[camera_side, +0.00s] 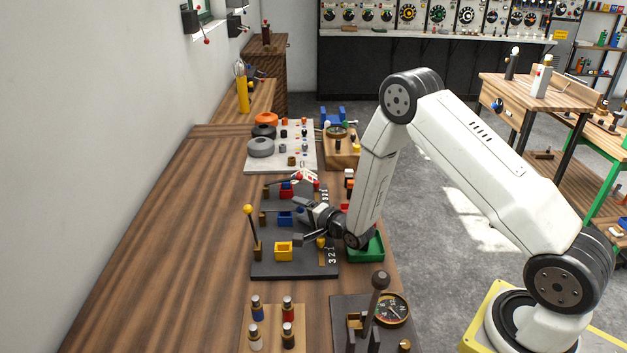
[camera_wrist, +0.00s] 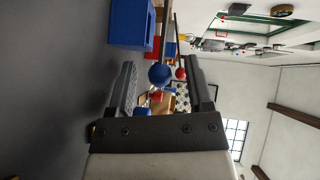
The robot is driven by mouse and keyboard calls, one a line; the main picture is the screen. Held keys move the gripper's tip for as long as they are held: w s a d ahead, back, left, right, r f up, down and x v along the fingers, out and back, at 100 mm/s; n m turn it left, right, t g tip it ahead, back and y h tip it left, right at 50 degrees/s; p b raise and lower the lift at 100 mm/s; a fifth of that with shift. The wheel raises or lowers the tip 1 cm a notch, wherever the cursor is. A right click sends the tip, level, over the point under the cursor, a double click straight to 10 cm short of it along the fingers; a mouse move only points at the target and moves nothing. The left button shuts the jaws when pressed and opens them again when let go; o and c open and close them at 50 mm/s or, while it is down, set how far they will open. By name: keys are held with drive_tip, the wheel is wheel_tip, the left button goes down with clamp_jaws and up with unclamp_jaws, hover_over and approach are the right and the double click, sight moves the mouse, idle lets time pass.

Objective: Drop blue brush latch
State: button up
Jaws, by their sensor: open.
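The dark latch board (camera_side: 265,268) lies on the wooden bench and carries red, blue and yellow units in a row. The blue block (camera_side: 285,218) is in the middle; a large blue block also shows in the wrist view (camera_wrist: 130,24). My gripper (camera_side: 300,221) is low over the board beside the blue block, its fingers spread. In the wrist view my gripper (camera_wrist: 161,68) is open, with a blue ball knob (camera_wrist: 159,74) between the fingers and gaps on both sides. A red ball (camera_wrist: 180,73) shows farther off. The blue latch's lower part is hidden.
The yellow-knobbed lever (camera_side: 249,210) stands upright at the board's left, by a yellow block (camera_side: 284,251). A green tray (camera_side: 370,250) is at the right. A gauge with a black-knobbed lever (camera_side: 379,280) is in front. Bare bench lies left of the board.

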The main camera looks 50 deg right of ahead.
drive_tip(key=shift+w, duration=0.35)
clamp_jaws()
idle(1.3)
